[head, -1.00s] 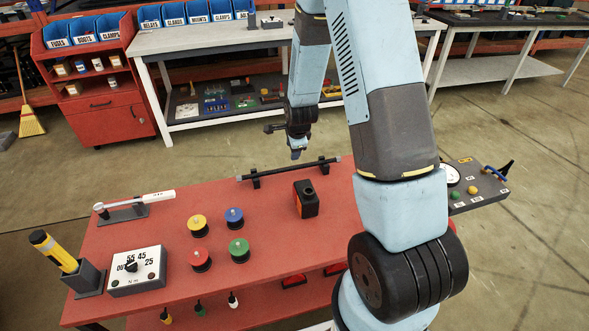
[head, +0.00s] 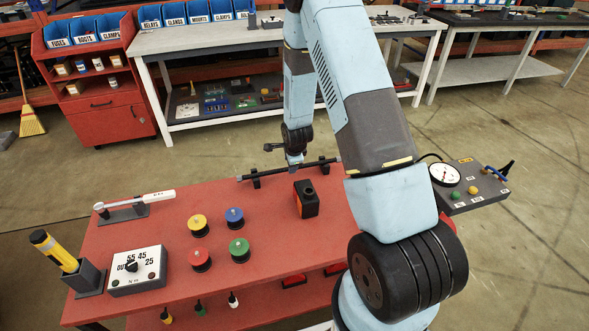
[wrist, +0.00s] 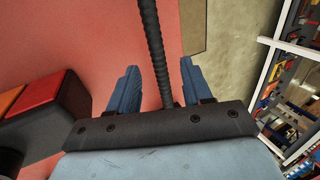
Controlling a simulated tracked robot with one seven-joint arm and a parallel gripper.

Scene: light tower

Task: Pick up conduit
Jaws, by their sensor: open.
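The conduit (head: 315,164) is a long dark thin rod. It lies level across two small black supports at the far edge of the red table (head: 130,240). My gripper (head: 295,160) is over the middle of the conduit in the head view. In the wrist view the ribbed conduit (wrist: 151,50) runs between the two blue fingers of my gripper (wrist: 154,92), with a gap on each side. The gripper is open. The conduit's lower part is hidden behind the gripper's dark body in that view.
A black and orange block (head: 306,199) stands just in front of the conduit. Yellow (head: 197,223), blue (head: 234,216), red (head: 200,258) and green (head: 239,247) knobs stand left of it. A gauge panel (head: 470,187) is at the right. A white-handled tool (head: 140,203) lies at the left.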

